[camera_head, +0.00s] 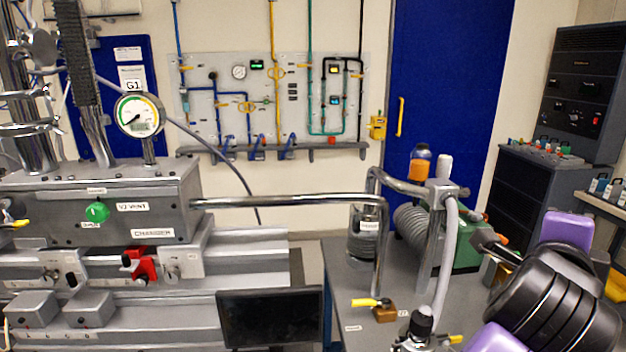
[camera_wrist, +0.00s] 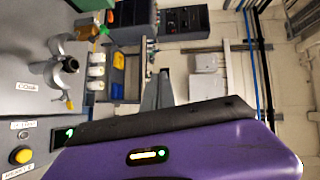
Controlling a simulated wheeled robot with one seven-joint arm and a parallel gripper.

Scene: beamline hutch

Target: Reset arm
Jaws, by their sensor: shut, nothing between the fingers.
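My gripper (camera_wrist: 164,76) shows in the wrist view as narrow grey fingers rising past the dark edge of my purple wrist housing. The fingers are together with nothing between them. In the head view my arm is folded at the lower right, with black ringed joints and purple covers. The gripper's fingertips cannot be made out clearly there. The arm is beside the grey bench (camera_head: 345,262) with the pipework, at its right end.
A bent metal pipe (camera_head: 290,201) runs from the chamber block (camera_head: 100,205) to the bench. A green pump (camera_head: 468,250), a ribbed hose and an orange-labelled bottle (camera_head: 420,162) stand near my arm. A dark cabinet (camera_head: 525,195) is at the right. A monitor (camera_head: 270,318) stands in front.

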